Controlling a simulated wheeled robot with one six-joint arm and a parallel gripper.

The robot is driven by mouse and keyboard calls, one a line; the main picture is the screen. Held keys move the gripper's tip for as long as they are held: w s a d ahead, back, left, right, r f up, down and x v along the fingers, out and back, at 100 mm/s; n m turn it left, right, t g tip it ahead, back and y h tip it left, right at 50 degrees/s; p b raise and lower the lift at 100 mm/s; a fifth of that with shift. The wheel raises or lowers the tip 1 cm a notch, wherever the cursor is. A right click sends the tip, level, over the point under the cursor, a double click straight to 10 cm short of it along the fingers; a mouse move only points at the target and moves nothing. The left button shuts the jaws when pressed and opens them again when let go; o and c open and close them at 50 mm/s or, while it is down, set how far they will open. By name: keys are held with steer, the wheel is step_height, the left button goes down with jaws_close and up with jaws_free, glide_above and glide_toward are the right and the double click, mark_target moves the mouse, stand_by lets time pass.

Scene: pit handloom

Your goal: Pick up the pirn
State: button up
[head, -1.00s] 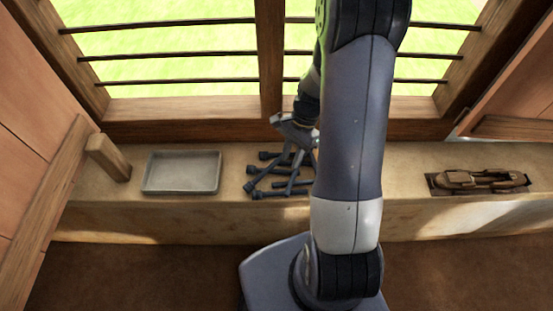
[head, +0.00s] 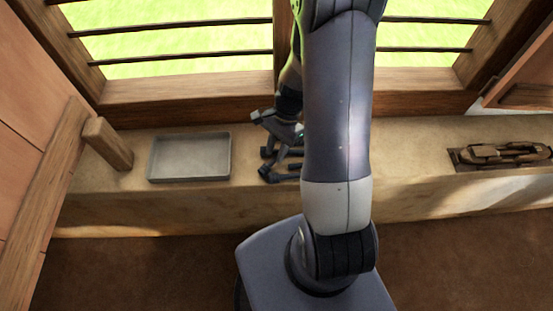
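Several dark grey pirns (head: 271,174) lie in a loose cluster on the earthen ledge, just right of the tray. The right part of the cluster is hidden behind my arm. My gripper (head: 277,133) is over the far side of the cluster, tilted, with one grey finger part showing to the left. The other finger is hard to make out against the pirns and my arm. I cannot tell how wide the fingers are, whether they touch a pirn, or whether anything is between them.
A shallow grey tray (head: 190,158) stands on the ledge (head: 420,150) to the left, its visible floor empty. A wooden post (head: 108,144) stands left of it. A wooden shuttle (head: 503,154) lies at the right. A barred window is behind. The ledge between my arm and the shuttle is clear.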

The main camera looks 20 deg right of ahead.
steer(key=b+x, duration=0.1)
steer(key=x, duration=0.2)
steer(key=shift+b, duration=0.3)
steer(key=shift+r, duration=0.1)
steer(key=shift+c, duration=0.2)
jaws_close()
